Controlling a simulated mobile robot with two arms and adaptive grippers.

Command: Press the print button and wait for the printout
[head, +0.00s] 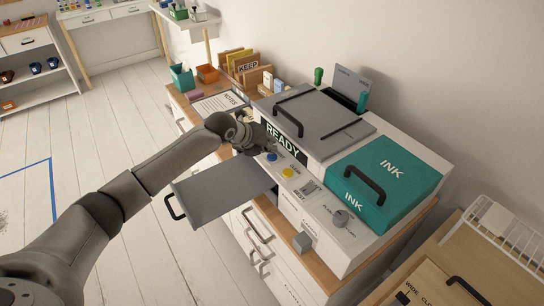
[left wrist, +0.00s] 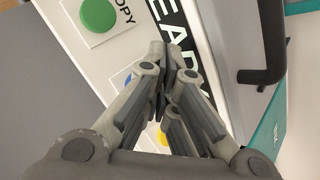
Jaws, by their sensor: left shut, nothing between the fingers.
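The printer (head: 335,185) is a white machine on a wooden-topped cabinet, with a dark display (head: 283,140) reading READY. On its front panel are a blue button (head: 272,157) and a yellow button (head: 288,173). A green button (left wrist: 98,14) labelled COPY shows in the left wrist view, where the blue button is mostly behind my fingers. I cannot read the labels of the blue and yellow buttons. My left gripper (head: 272,146) is shut and empty, just above the panel by the display and blue button; contact cannot be told. My right gripper is not in view.
A grey tray (head: 218,193) sticks out from the printer's front below my wrist. A grey lid (head: 315,115) with a black handle and a teal INK cover (head: 390,175) are on top.

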